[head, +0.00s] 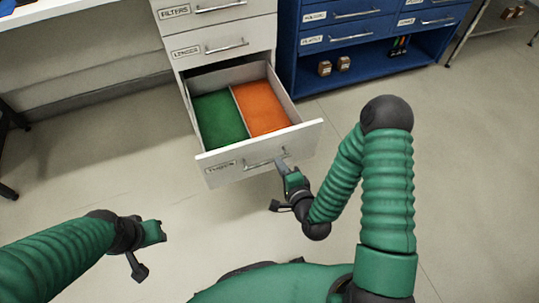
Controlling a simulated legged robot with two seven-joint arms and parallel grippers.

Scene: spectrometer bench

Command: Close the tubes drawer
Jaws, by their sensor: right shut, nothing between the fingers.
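The tubes drawer (215,171) is the bottom drawer of a white cabinet and is pulled well open. Its label is small but seems to read TUBES. Inside, a green panel (219,117) lies on the left and an orange one (262,106) on the right, with a thin divider between. My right gripper (282,165) is shut and empty, its tip at the drawer front just below the bar handle (265,157). I cannot tell whether it touches. My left gripper (157,232) is over the floor at lower left, apart from the drawer; its fingers are too unclear to judge.
Above are the closed LENSES drawer (222,42) and FILTERS drawer (215,10). A blue cabinet (360,50) with small brown boxes (325,68) on its shelf stands to the right. A white bench (60,12) is at upper left. The floor before the drawer is clear.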

